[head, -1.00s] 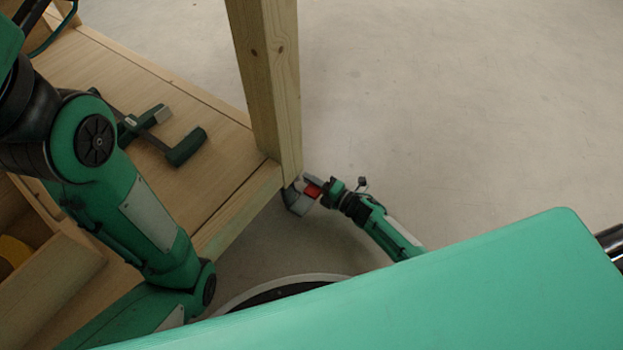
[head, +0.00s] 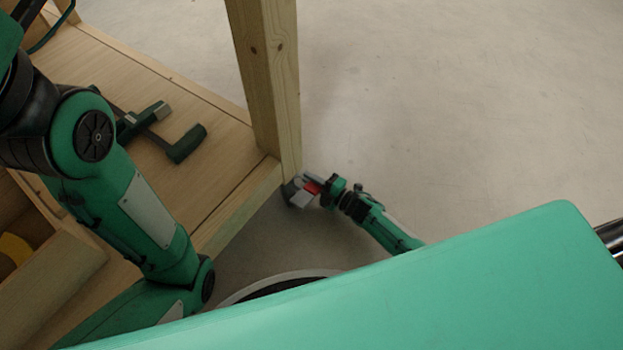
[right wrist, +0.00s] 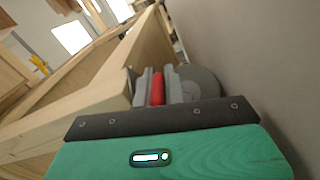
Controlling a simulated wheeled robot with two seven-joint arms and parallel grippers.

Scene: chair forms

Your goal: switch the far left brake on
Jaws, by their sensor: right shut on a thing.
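A red brake lever (head: 312,187) sits on a grey caster at the foot of a wooden post. It also shows in the right wrist view (right wrist: 157,88), with the round grey caster wheel (right wrist: 200,82) just to its right. My right gripper (head: 309,189) reaches in from the right, low beside the caster. In the right wrist view its fingers (right wrist: 157,90) are shut on the red lever. The lever's exact tilt is hard to tell. My left arm crosses the left of the head view, but its gripper is not visible.
The wooden post (head: 268,80) rises directly above the caster. A wooden shelf (head: 215,150) extends left, with a green and black clamp (head: 187,143) lying on it. Open grey floor (head: 430,110) lies to the right of the post.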

